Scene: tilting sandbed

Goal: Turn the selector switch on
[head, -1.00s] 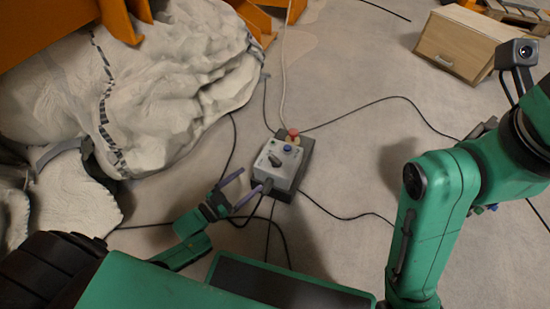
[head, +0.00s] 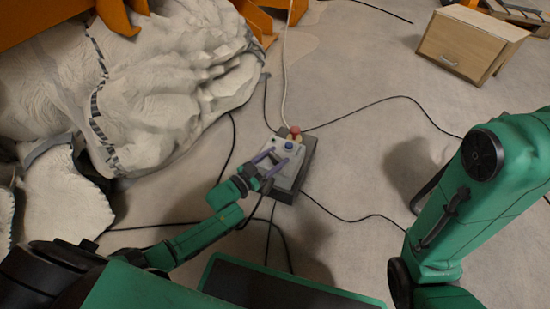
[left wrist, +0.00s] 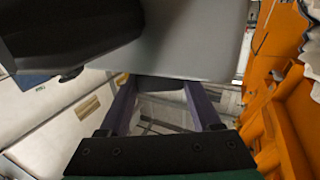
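The grey control box (head: 283,178) sits on a dark base on the floor in the middle of the head view. It carries a red button (head: 295,130) and a blue button (head: 289,146). My left gripper (head: 269,160) is open, its two purple fingers reaching over the box's face where the black selector switch sits. The switch is mostly hidden by the gripper there. In the left wrist view the fingers (left wrist: 160,95) stand apart, with a dark piece between their tips; I cannot tell whether they touch it. My right gripper is out of view.
Black cables (head: 345,118) run over the floor around the box. A wooden cabinet (head: 470,45) stands at the upper right. Floor right of the box is mostly clear.

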